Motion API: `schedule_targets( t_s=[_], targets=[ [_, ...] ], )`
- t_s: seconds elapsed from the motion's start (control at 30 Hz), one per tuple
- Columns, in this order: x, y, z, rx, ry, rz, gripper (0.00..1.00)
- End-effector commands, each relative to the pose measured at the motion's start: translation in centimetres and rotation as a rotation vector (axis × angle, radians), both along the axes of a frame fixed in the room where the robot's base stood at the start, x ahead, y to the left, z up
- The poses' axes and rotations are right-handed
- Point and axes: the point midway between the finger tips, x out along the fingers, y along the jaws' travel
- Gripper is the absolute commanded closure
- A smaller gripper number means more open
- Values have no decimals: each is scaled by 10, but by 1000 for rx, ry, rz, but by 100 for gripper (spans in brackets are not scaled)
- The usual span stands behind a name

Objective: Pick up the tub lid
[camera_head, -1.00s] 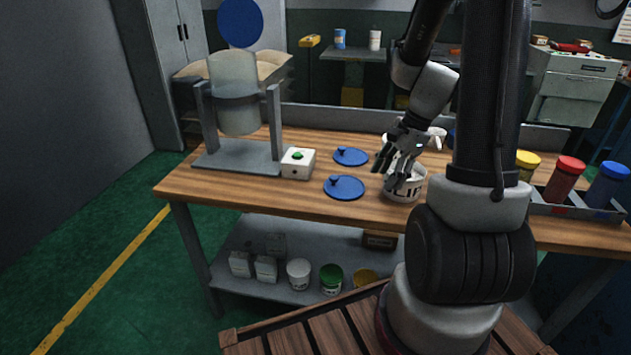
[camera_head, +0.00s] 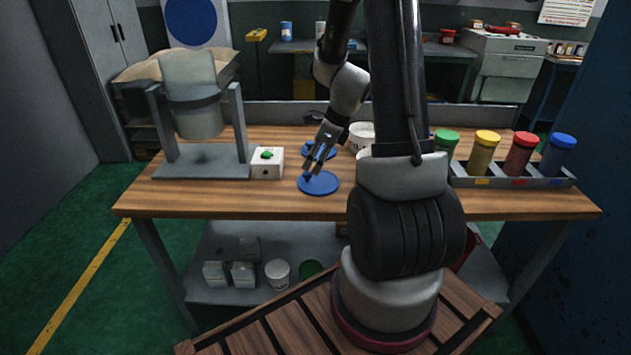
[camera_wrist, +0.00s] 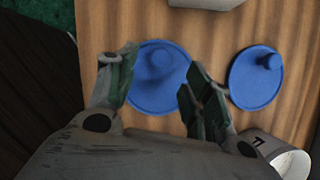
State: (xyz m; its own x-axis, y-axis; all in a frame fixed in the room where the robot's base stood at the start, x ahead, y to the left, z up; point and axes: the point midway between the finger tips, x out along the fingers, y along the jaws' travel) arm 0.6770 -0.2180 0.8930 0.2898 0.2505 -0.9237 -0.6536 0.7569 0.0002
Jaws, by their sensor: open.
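Two flat round blue lids with small knobs lie on the wooden table. The front lid (camera_head: 319,187) is below my gripper (camera_head: 314,170). The back lid (camera_head: 307,152) is partly hidden behind my gripper. In the wrist view, the front lid (camera_wrist: 158,95) shows between my two spread fingers (camera_wrist: 160,64), its knob dark in their shadow. The back lid (camera_wrist: 252,86) is to the right of the fingers. My gripper is open and empty; its exact height above the front lid is hard to tell. Which lid is the tub lid is not marked.
White tubs (camera_head: 360,137) stand right of the lids, partly behind my arm; one shows in the wrist view (camera_wrist: 285,156). A white box with a green button (camera_head: 267,166) is left of the front lid, beside a framed stand (camera_head: 205,166). A rack of coloured-lid jars (camera_head: 510,178) stands right.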

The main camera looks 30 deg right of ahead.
Motion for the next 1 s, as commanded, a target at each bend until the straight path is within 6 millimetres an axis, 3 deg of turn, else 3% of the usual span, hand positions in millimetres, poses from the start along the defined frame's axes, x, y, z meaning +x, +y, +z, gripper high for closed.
schedule_targets(
  t_s=[0.3,0.57,0.8,1.0],
  targets=[
    [15,13,-41,0,2,2,49],
    [16,14,-44,-1,-1,2,49],
    [16,14,-44,0,0,2,87],
    [16,14,-44,0,0,2,88]
  ],
)
